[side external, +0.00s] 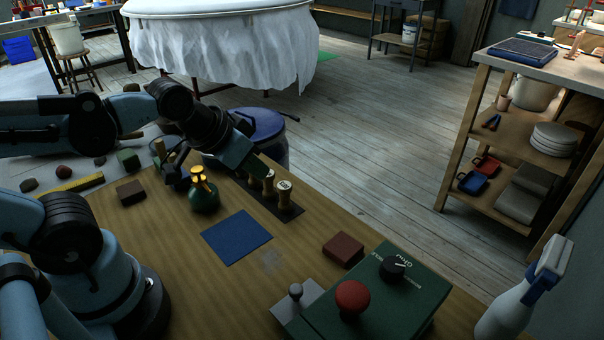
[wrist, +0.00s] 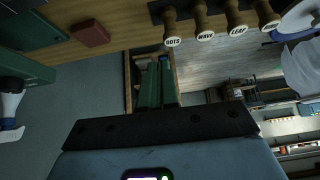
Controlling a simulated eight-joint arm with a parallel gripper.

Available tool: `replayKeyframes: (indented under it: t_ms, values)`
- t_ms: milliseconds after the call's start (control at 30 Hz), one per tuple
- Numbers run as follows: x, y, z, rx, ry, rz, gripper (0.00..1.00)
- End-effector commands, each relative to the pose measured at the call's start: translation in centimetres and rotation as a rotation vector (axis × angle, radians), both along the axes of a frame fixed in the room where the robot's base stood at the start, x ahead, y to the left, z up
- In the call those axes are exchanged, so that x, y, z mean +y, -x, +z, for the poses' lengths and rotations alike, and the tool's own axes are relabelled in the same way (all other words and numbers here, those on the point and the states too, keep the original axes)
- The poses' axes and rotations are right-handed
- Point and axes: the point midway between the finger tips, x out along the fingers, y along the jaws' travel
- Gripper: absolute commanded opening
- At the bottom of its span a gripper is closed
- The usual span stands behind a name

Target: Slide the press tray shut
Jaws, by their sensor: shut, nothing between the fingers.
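The press is a green box (side external: 385,300) at the lower right of the side view, with a red knob and a black dial on top. Its grey tray (side external: 285,322) sticks out at the left side, with a small round-topped knob (side external: 295,292) on it. Part of a green body (wrist: 22,68), seemingly the press, shows at the left edge of the wrist view; the tray does not show there. My gripper (side external: 262,168) is far from the tray, up by the stamps at the table's far edge. Its green fingers (wrist: 156,88) are together and empty.
Several wooden stamps (side external: 268,184) stand in a dark rack near my gripper. A spray bottle (side external: 510,305) stands right of the press.

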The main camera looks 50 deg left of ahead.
Motion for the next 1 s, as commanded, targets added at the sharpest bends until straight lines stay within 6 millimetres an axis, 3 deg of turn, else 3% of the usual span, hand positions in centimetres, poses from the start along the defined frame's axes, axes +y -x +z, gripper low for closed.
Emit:
replayKeyframes:
  t_ms: [200,400,600,767,1000]
  values:
    - [0.1,0.6,-0.4,0.033,0.016,-0.009,0.0]
    - [-1.3,4.7,-2.0,0.202,0.174,-0.137,0.0]
    - [-3.7,7.5,-1.5,0.249,0.342,-0.322,0.0]
    - [-4.6,8.0,-1.3,0.246,0.381,-0.378,0.0]
    - [-5.5,7.4,-2.9,0.247,0.379,-0.379,0.0]
